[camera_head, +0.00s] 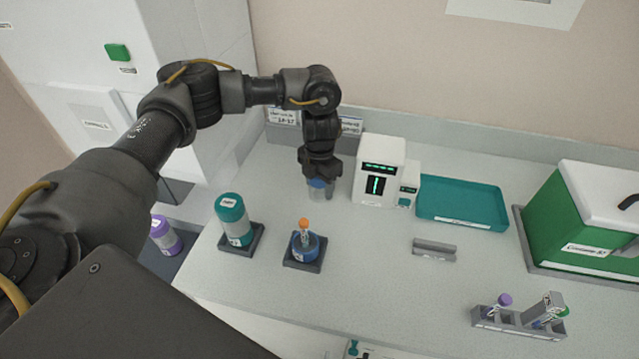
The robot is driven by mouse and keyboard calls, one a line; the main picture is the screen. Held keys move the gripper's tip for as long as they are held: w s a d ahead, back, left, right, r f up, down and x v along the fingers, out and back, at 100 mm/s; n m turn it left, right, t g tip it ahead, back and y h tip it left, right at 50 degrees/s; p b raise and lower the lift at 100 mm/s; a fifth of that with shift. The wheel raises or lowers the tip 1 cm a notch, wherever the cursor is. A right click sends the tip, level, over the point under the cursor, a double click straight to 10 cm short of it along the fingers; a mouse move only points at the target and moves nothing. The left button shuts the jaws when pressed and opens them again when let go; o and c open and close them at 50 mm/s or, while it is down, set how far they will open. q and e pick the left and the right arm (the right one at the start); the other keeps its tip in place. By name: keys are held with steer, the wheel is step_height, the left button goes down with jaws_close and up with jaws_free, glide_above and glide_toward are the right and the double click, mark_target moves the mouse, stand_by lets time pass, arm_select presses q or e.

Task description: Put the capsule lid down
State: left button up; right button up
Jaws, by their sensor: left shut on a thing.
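My left gripper (318,178) points down above the bench. It is shut on the capsule lid (321,190), a pale cylinder with a blue band, partly hidden by the fingers. The open blue capsule base (307,250) stands upright in a dark square holder, nearer the front of the bench. An orange-capped tube (304,229) stands in this base. The held lid is behind the base in the picture and slightly to its right, apart from it. I cannot tell whether the lid touches the bench. My right gripper is not in view.
A closed teal capsule (232,220) stands in a holder at left; a purple one (164,236) is farther left. A white device (380,172), teal tray (463,193), small grey rest (434,249), tube rack (519,321) and green box (580,222) occupy the right. The front middle is clear.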

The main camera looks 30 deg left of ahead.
arm_select(q)
steer(key=shift+f, duration=0.15)
steer(key=o, duration=1.2)
steer(key=shift+r, duration=0.3)
step_height(320, 180, up, 12)
steer(key=shift+f+b, duration=0.1)
steer(key=shift+b, duration=0.25)
